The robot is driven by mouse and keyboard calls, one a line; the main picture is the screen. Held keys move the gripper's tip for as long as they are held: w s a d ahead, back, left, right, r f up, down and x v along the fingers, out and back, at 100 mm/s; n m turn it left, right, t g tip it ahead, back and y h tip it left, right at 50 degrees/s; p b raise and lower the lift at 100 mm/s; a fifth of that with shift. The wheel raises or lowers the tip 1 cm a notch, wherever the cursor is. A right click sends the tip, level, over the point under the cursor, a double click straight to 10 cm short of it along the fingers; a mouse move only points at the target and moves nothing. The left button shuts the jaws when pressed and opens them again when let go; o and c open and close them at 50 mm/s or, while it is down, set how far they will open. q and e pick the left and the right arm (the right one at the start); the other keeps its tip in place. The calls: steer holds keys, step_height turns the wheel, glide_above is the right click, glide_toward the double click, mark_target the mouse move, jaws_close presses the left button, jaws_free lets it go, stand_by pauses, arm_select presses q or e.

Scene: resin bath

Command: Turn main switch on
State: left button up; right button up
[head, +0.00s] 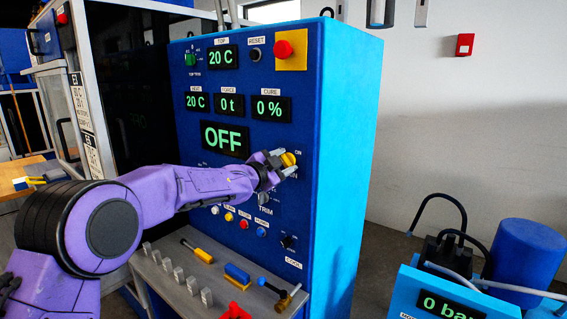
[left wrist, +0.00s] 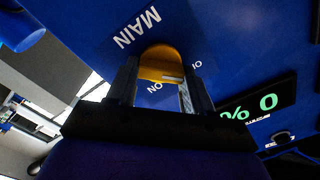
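My purple left arm reaches in from the left. My left gripper (head: 283,163) is at the knob with one finger on each side. In the left wrist view the yellow knob (left wrist: 162,60) fills the space between the fingertips (left wrist: 160,85), and the fingers look closed on its sides. A pale mark shows on the knob. The large display (head: 225,139) reads OFF. My right gripper is not in view.
A red stop button (head: 284,49) on a yellow plate sits above. A TRIM knob (head: 264,197) and several small coloured buttons lie below the gripper. A grey shelf (head: 220,290) with tools and blocks juts out underneath. A pump unit (head: 470,290) stands at lower right.

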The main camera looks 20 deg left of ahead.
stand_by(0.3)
arm_select(q)
steer(key=m+b, duration=0.1)
steer(key=m, duration=0.1)
steer(key=m+b, duration=0.2)
steer(key=shift+d+f+b, duration=0.15)
steer(key=shift+f+b, duration=0.05)
steer(key=shift+b, duration=0.1)
steer(key=m+b, duration=0.3)
steer(key=m, duration=0.2)
steer(key=m+b, duration=0.4)
steer(key=m, duration=0.1)
steer(key=shift+f+b, duration=0.15)
steer(key=shift+b, duration=0.15)
steer(key=shift+m+b, duration=1.2)
steer(key=shift+m, duration=0.7)
steer(key=o, duration=1)
steer(key=shift+o, duration=0.2)
steer(key=shift+w, duration=0.1)
